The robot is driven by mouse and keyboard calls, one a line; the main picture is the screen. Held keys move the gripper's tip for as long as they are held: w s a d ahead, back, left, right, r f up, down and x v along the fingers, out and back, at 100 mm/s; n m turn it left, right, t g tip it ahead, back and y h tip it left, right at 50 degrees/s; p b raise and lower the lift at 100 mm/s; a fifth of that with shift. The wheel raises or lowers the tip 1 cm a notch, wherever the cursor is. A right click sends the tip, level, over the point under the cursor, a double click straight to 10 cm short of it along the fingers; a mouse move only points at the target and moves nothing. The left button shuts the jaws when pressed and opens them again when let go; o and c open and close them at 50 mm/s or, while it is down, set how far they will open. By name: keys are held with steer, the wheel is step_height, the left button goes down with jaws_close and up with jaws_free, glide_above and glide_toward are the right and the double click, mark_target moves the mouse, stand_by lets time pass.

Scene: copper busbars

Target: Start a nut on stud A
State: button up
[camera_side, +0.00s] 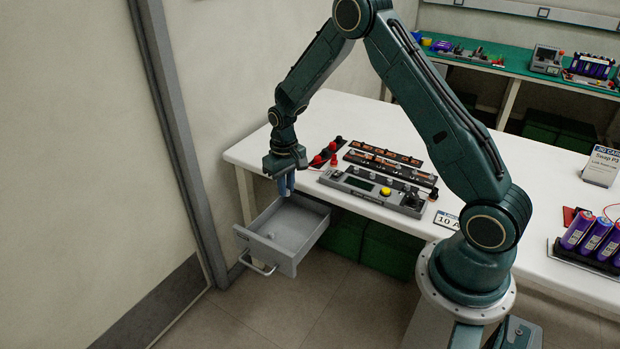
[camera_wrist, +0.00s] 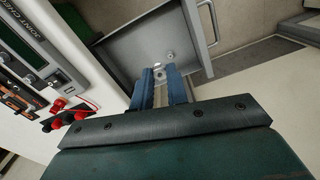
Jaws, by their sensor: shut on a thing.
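My gripper (camera_side: 286,190) points down over the open grey drawer (camera_side: 283,232) at the table's front left edge. In the wrist view its two blue fingers (camera_wrist: 159,75) are closed on a small metal nut (camera_wrist: 160,72) at their tips. Another small metal piece, apparently a nut (camera_wrist: 170,54), lies on the drawer floor just beyond. The boards with copper busbars (camera_side: 384,160) lie on the white table, to the right of my gripper. Stud A cannot be picked out; its label is too small to read.
Red and black leads (camera_side: 327,154) lie left of the boards. Purple cells (camera_side: 592,238) stand at the far right.

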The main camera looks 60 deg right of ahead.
step_height(320, 180, up, 5)
steer(key=d+n, duration=0.4)
steer(key=d, duration=1.5)
steer(key=s+d+n, duration=0.2)
steer(key=s+d, duration=0.2)
steer(key=d, duration=0.6)
steer(key=s+d+n, duration=0.2)
steer(key=s+d, duration=0.2)
steer(key=d, duration=0.6)
steer(key=f, duration=0.2)
steer(key=a+f, duration=0.1)
steer(key=f, duration=0.1)
steer(key=shift+w+f, duration=0.2)
steer(key=shift+f, duration=0.45)
steer(key=shift+f, duration=0.15)
steer(key=shift+f, duration=1.7)
steer(key=shift+f, duration=0.65)
steer(key=shift+m, duration=0.4)
